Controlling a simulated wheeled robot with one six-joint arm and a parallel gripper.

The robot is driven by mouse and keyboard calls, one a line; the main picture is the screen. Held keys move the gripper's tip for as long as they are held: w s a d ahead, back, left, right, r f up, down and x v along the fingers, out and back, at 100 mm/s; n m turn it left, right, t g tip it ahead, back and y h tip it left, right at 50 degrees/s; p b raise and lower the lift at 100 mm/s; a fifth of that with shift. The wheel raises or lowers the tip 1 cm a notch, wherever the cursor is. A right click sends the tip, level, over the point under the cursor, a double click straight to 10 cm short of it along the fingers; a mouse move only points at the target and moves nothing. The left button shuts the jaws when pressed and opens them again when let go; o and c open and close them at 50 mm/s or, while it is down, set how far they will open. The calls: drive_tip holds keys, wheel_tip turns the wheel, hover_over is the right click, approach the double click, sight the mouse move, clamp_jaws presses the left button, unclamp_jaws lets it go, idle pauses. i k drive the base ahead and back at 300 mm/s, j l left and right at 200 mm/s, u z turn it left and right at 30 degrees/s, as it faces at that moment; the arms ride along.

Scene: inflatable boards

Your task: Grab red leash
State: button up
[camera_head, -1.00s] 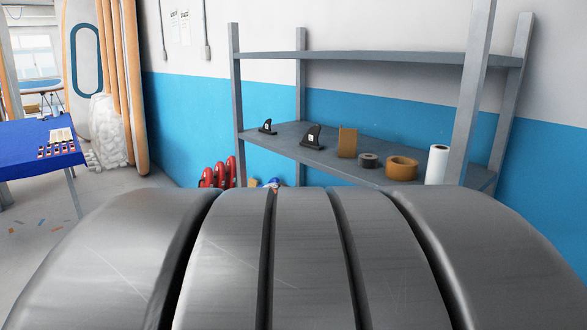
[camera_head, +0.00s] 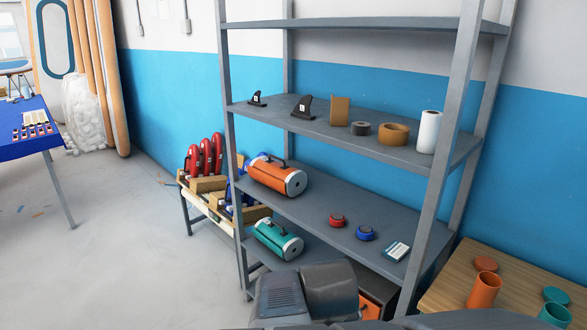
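A small round red item (camera_head: 337,220), which looks like the coiled red leash, lies on the middle shelf of the grey rack, left of a similar blue round item (camera_head: 365,233). It is small in the picture, so its detail is hard to make out. Nothing touches it. My gripper is not in view.
The grey rack (camera_head: 400,146) also holds an orange cylinder (camera_head: 275,176), a teal cylinder (camera_head: 277,240), tape rolls and fins. Red upright items (camera_head: 205,155) stand at left. A wooden table (camera_head: 450,285) with cups is at right.

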sight(338, 220)
drive_tip(key=i+l+u, duration=0.35)
drive_tip(key=i, duration=0.15)
drive_tip(key=i+l+u, duration=0.35)
drive_tip(key=i+l, duration=0.1)
